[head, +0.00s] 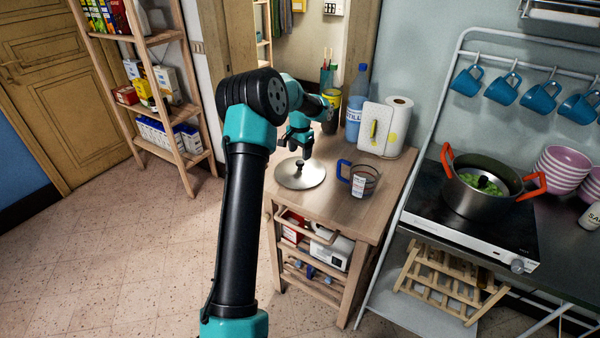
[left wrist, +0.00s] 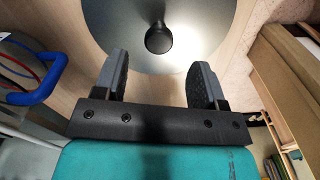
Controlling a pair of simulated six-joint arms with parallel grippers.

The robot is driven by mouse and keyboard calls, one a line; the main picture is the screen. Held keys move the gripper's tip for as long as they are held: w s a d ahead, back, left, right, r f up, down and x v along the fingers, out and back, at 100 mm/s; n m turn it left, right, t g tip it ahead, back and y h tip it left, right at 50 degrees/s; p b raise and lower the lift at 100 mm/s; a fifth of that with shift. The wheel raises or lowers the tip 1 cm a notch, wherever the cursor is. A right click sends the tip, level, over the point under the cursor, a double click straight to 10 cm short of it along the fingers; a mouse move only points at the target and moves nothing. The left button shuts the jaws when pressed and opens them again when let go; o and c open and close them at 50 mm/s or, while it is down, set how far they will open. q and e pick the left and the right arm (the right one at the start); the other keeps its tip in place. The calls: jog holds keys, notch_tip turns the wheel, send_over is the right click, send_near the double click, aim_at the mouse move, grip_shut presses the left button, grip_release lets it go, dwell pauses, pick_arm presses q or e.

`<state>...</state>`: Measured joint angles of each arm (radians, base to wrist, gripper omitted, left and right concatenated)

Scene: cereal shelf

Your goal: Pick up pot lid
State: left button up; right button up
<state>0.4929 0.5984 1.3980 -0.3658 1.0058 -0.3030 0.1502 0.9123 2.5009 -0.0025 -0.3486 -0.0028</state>
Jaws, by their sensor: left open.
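The pot lid (head: 312,177) is a round silver metal disc with a dark knob (head: 300,164), lying flat on the wooden cabinet top. My left gripper (head: 296,151) is above the lid, close over its knob. In the left wrist view the lid (left wrist: 203,35) fills the upper middle, and its black knob (left wrist: 159,38) lies just beyond and between the fingertips. My left gripper (left wrist: 158,70) is open there with nothing between its fingers. The pot (head: 483,185) sits on the stove at the right with green food inside. My right gripper is not in view.
A measuring cup with a blue handle (head: 362,180) stands right of the lid. Blue mugs (head: 503,88) hang above the stove (head: 460,232). Floor at left is clear.

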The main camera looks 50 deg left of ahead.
aim_at(300, 162)
pick_arm(q)
jog(key=shift+f, duration=0.3)
jog(key=shift+f, duration=2.5)
jog(key=shift+c, duration=0.5)
jog(key=c, duration=1.1)
jog(key=shift+r, duration=0.15)
notch_tip(300, 162, up, 10)
jog(key=shift+f, duration=0.1)
jog(key=shift+d, duration=0.1)
